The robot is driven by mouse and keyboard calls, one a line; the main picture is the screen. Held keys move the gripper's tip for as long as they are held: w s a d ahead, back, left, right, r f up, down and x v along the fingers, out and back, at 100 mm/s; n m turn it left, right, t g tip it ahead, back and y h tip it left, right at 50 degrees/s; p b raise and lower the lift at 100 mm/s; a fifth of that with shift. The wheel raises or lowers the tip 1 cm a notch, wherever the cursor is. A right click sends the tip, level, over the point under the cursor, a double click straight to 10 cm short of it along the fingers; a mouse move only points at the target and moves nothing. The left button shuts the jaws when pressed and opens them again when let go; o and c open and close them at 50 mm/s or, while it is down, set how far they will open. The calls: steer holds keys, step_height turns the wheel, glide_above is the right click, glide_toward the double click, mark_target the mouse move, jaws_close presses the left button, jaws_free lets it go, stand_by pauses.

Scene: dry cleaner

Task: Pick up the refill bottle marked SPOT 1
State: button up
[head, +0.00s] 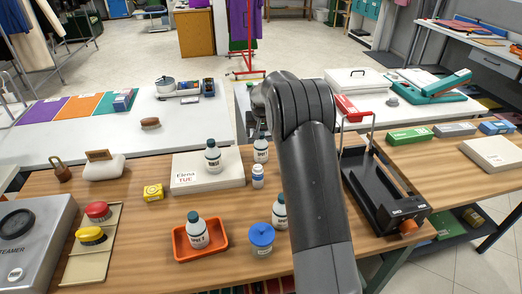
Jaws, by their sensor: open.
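Several white refill bottles with dark caps and small labels show in the head view. One bottle (198,236) stands in an orange tray (178,251) at the front. Another bottle (213,158) stands on a white box (190,181) marked Elena TUE. A third bottle (261,152) stands on the wooden table right of that box. A further bottle (279,213) is partly hidden behind my arm. The labels are too small to tell which is SPOT 1. My arm rises through the middle of the view and bends away; its gripper and fingertips are hidden.
A blue-lidded tub (261,238) stands right of the orange tray. A steamer (36,246) stands left, a black stand (387,200) right. Bare wood lies between tray and box.

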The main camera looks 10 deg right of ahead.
mark_target(261, 138)
steer(key=x, duration=0.4)
steer(key=shift+s+f, duration=0.3)
steer(key=shift+f, duration=0.05)
steer(key=shift+c, duration=0.5)
steer(key=shift+r, duration=0.1)
steer(key=c, duration=1.1)
